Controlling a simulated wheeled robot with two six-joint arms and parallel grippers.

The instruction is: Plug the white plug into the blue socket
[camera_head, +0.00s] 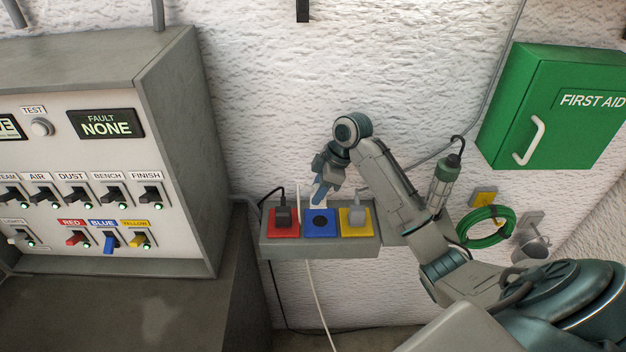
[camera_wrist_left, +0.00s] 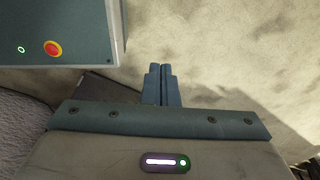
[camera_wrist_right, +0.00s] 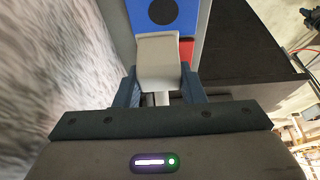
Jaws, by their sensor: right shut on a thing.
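My right gripper (camera_head: 320,190) is shut on the white plug (camera_wrist_right: 160,60), which sits between its two fingers in the right wrist view. In the head view the gripper is just above the blue socket (camera_head: 320,223), the middle one on a grey strip (camera_head: 320,253). The blue socket's dark round face is empty and also shows beyond the plug in the right wrist view (camera_wrist_right: 165,12). The plug appears apart from the socket. My left gripper (camera_wrist_left: 162,72) is shut and empty, its fingers together, and is not in the head view.
A black plug (camera_head: 283,215) is in the red socket (camera_head: 284,232) and a pale grey plug (camera_head: 357,214) is in the yellow socket (camera_head: 356,229). A switch cabinet (camera_head: 190,150) stands left. A hanging lamp (camera_head: 443,180), green cable coil (camera_head: 487,226) and first-aid box (camera_head: 560,125) are right.

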